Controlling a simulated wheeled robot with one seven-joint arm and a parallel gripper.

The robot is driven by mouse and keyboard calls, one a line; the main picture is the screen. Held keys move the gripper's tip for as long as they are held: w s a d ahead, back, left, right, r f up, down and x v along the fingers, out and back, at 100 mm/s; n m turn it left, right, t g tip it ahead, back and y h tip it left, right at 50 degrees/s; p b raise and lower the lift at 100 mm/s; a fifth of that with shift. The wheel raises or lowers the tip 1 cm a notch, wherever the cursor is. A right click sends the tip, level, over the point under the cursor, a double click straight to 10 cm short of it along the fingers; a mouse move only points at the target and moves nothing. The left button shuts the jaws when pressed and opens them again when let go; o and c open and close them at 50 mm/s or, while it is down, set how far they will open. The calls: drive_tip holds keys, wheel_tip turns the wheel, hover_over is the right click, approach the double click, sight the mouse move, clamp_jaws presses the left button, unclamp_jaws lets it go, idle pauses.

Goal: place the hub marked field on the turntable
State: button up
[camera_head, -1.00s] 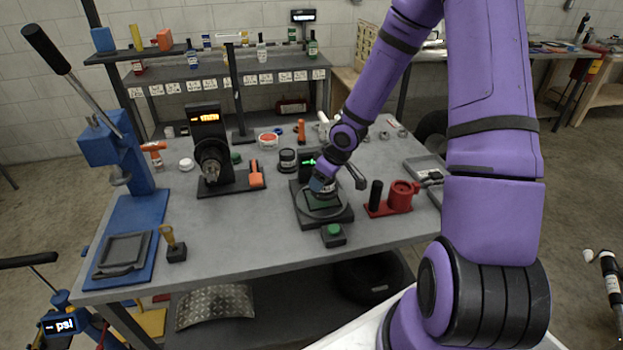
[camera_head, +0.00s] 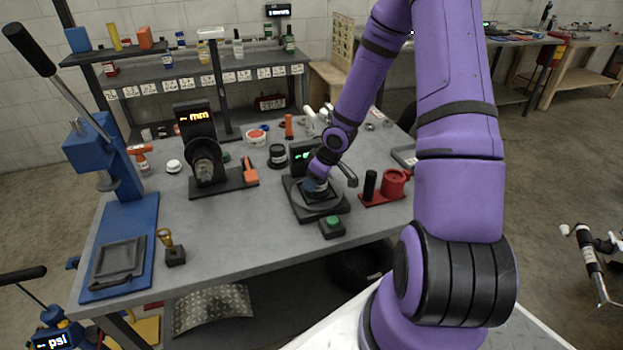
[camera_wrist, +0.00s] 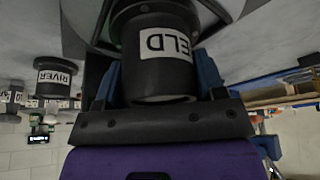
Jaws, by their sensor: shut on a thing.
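The black hub (camera_wrist: 156,72) has a white label reading "ELD", with its first part hidden, and fills the middle of the wrist view. My gripper (camera_wrist: 158,82) is shut on it, with a blue finger on each side. In the head view my gripper (camera_head: 316,187) is low over the turntable (camera_head: 302,206), a round grey plate on a dark square base. The hub is mostly hidden there by my gripper. I cannot tell whether its underside touches the plate.
Another black hub, labelled "RIVER" (camera_wrist: 55,77), stands apart on the bench. A green button box (camera_head: 332,226) is in front of the turntable, and a red fixture (camera_head: 392,184) is to its right. A spindle gauge (camera_head: 205,160) and blue press (camera_head: 100,160) stand left.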

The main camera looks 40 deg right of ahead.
drive_tip(key=o, duration=1.5)
drive_tip(key=shift+o, duration=0.2)
drive_tip(key=shift+v, duration=6)
drive_tip(key=s+a+r+m+h, duration=0.1)
drive_tip(key=s+a+r+h, duration=0.15)
drive_tip(key=r, duration=0.25)
drive_tip(key=s+a+r+m+g+h, duration=0.1)
drive_tip(key=s+a+r, duration=0.2)
drive_tip(key=r, duration=0.3)
drive_tip(key=s+a+r+m+h, duration=0.1)
drive_tip(key=s+a+r+h, duration=0.15)
drive_tip(key=r, duration=0.25)
drive_tip(key=s+a+r+m+t+y, duration=0.1)
drive_tip(key=s+a+r+y, duration=0.1)
drive_tip(key=s+r, duration=0.3)
drive_tip(key=s+a+r+m+t+y, duration=0.1)
drive_tip(key=s+a+r, duration=0.4)
drive_tip(key=s, duration=0.5)
drive_tip(key=shift+r+m+y, duration=0.4)
drive_tip(key=shift+r, duration=0.2)
